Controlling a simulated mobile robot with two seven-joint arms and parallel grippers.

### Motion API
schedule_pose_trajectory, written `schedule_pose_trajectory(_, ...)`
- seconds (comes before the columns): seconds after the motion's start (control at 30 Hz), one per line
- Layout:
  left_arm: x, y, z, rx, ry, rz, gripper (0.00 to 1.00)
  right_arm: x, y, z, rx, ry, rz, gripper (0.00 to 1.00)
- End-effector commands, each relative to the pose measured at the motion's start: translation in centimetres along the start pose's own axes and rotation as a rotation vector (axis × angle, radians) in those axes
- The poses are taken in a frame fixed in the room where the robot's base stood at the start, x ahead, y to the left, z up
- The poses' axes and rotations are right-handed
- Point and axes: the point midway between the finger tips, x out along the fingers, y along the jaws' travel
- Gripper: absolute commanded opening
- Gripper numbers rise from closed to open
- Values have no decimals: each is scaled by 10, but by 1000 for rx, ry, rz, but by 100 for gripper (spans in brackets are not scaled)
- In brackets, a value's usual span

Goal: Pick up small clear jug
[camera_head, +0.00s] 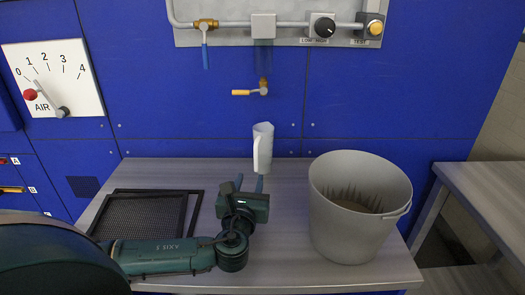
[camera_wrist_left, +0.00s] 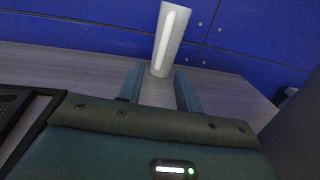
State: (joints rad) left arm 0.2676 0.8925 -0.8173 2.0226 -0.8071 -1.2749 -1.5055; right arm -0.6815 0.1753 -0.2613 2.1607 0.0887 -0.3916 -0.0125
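The small clear jug (camera_head: 263,145) looks pale and translucent and stands upright at the back of the grey table, close to the blue wall. It also shows in the left wrist view (camera_wrist_left: 169,38), where it leans slightly. My left gripper (camera_head: 249,182) is low over the table, just in front of the jug, with its fingers pointing towards it. In the left wrist view the two fingers (camera_wrist_left: 159,76) are apart with nothing between them, and the jug's base is just beyond the tips. I cannot tell whether a finger touches it. My right gripper is not in view.
A large grey bucket (camera_head: 338,218) stands right of my left gripper. Black mesh trays (camera_head: 143,215) lie flat on the left of the table (camera_head: 300,172). A yellow-handled tap (camera_head: 250,92) sticks out from the blue wall above the jug.

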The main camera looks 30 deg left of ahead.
Motion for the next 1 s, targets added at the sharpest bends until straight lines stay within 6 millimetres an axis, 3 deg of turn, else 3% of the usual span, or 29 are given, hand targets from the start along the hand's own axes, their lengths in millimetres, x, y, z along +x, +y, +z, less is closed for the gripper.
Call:
schedule_pose_trajectory(0.13, 27, 0, 1, -2, -1, 2, 35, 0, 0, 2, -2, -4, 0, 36)
schedule_pose_trajectory(0.37, 44, -1, 1, -3, 2, 0, 35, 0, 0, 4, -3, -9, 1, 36)
schedule_pose_trajectory(0.7, 89, -3, 3, -4, 2, 1, 35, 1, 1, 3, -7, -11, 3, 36)
schedule_pose_trajectory(1.0, 92, -3, 2, -4, 4, 0, 34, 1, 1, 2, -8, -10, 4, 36)
